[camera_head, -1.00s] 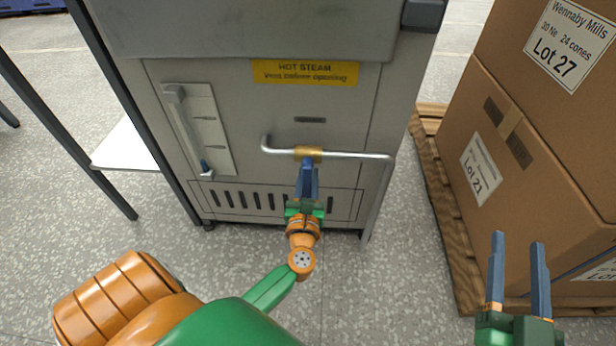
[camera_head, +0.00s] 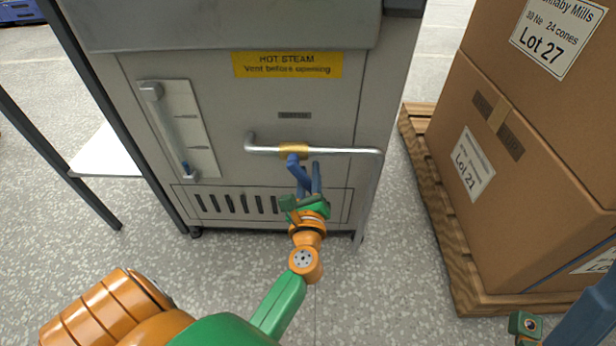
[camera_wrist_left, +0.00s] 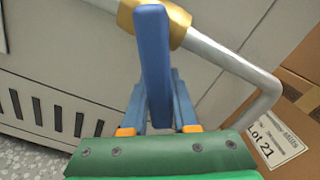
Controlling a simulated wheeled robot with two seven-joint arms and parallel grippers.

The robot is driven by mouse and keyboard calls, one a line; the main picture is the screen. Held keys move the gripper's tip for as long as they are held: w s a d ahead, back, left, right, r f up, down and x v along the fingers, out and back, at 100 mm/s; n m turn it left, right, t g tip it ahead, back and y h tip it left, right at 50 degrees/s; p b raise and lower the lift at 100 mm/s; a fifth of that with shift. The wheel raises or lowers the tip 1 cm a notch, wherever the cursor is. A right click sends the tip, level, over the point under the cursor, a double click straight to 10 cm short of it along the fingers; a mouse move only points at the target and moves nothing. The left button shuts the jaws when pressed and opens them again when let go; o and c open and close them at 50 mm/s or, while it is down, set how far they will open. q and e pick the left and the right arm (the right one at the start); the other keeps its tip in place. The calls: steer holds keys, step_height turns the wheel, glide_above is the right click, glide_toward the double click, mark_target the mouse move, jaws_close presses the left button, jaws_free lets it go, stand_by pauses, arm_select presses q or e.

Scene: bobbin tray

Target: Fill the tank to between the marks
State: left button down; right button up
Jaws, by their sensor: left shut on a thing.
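The grey steamer cabinet (camera_head: 232,120) fills the middle of the head view. Its gauge (camera_head: 175,130) at left has a glass tube with a little blue at the bottom, below the lower mark. A pipe (camera_head: 345,151) crosses the cabinet front, with a brass valve (camera_head: 293,150) on it. A blue lever (camera_wrist_left: 153,60) comes off the brass valve (camera_wrist_left: 180,22) in the left wrist view. My left gripper (camera_head: 306,172) is shut on this lever, just below the pipe. My right gripper (camera_head: 590,312) is partly cut off at the lower right corner; its opening is hidden.
A yellow hot steam label (camera_head: 287,65) is above the pipe. Large cartons (camera_head: 540,160) stand on a wooden pallet (camera_head: 440,210) at right. A table leg (camera_head: 60,160) and a white shelf (camera_head: 105,155) are at left. The floor in front of the cabinet is clear.

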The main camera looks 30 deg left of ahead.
arm_select(q)
steer(key=shift+d+n, duration=0.15)
steer(key=shift+n, duration=0.15)
steer(key=shift+w, duration=0.1)
steer(key=c, duration=0.7)
jaws_free()
steer(key=shift+r, duration=0.1)
